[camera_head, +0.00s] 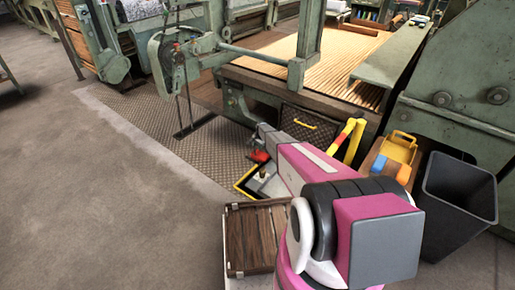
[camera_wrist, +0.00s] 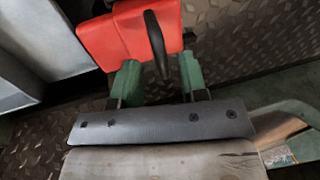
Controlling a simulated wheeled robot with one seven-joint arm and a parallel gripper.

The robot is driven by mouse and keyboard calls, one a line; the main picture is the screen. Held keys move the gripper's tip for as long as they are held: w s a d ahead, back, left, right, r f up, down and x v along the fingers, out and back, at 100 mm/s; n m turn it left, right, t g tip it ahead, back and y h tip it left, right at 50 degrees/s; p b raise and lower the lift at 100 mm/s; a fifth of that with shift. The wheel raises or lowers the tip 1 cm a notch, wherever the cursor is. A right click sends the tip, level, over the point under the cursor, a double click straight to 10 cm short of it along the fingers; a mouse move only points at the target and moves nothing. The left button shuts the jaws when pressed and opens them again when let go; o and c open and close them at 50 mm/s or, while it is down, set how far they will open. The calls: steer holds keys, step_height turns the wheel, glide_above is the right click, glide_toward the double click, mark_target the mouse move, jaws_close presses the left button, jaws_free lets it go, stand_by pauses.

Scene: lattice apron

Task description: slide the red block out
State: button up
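The red block (camera_wrist: 105,42) shows at the top of the wrist view, tilted. A dark curved piece like a handle (camera_wrist: 157,45) crosses its right part. My gripper (camera_wrist: 160,65) has two green fingers, set apart. The left fingertip overlaps the block's lower edge in the picture, and the right one is near its right end. The dark piece lies between the fingers with gaps on both sides. I cannot tell whether a finger touches the block. In the head view a small red thing (camera_head: 260,156) shows by my arm's far end, where my arm hides much.
A yellow-edged tray (camera_head: 247,181) lies on the patterned floor plate. Yellow bars (camera_head: 352,142), a yellow crate (camera_head: 401,147) and a dark bin (camera_head: 458,195) stand to the right. A slatted wooden box (camera_head: 250,238) is in front. The concrete floor at left is clear.

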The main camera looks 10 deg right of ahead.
steer(key=shift+w+a+f, duration=0.15)
steer(key=shift+f, duration=0.6)
jaws_close()
steer(key=shift+w+a, duration=1.4)
steer(key=shift+w, duration=0.05)
jaws_free()
steer(key=shift+a, duration=0.1)
